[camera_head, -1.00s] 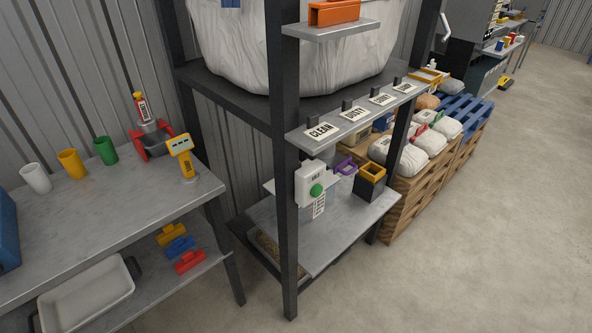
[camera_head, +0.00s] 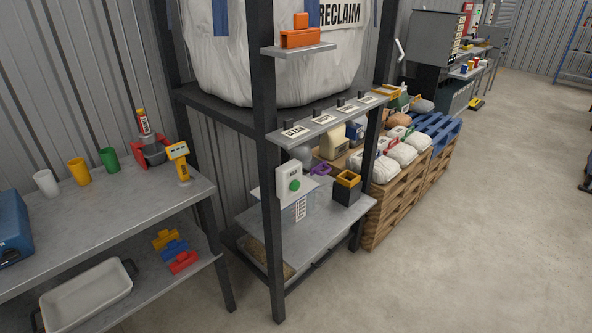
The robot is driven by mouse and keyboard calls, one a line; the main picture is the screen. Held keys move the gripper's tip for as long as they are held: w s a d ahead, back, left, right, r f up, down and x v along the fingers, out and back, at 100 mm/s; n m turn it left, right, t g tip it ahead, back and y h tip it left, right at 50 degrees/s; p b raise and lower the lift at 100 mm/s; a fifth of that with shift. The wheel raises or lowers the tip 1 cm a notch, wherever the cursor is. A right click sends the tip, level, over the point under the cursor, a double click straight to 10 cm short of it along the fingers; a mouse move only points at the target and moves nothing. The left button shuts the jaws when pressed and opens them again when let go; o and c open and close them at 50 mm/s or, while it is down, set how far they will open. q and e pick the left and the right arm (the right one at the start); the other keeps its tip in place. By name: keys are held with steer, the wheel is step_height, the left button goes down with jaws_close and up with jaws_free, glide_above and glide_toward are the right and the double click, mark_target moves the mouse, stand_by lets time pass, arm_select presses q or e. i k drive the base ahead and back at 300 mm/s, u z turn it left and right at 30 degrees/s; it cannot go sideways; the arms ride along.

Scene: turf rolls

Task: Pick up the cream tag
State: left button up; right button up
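Several cream tags with dark print stand in a row on a narrow grey shelf (camera_head: 330,122) on the dark rack. The leftmost tag (camera_head: 296,132) seems to read CLEAN, as in the earlier frame; the tag (camera_head: 373,99) at the far right end is too small to read. A pale printed strip (camera_head: 301,208) hangs below a white box with a green button (camera_head: 289,184). I cannot tell which of these is the task's tag. Neither of my grippers is in view.
A grey workbench (camera_head: 120,213) at left holds cups and a yellow handheld device (camera_head: 180,164). A lower rack shelf (camera_head: 320,222) carries a black bin with a yellow rim (camera_head: 347,188). Pallets with sacks (camera_head: 402,152) stand behind. Open floor (camera_head: 480,250) lies to the right.

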mark_target(347, 109)
steer(key=z, duration=1.35)
steer(key=i, duration=4.7)
steer(key=u, duration=3.4)
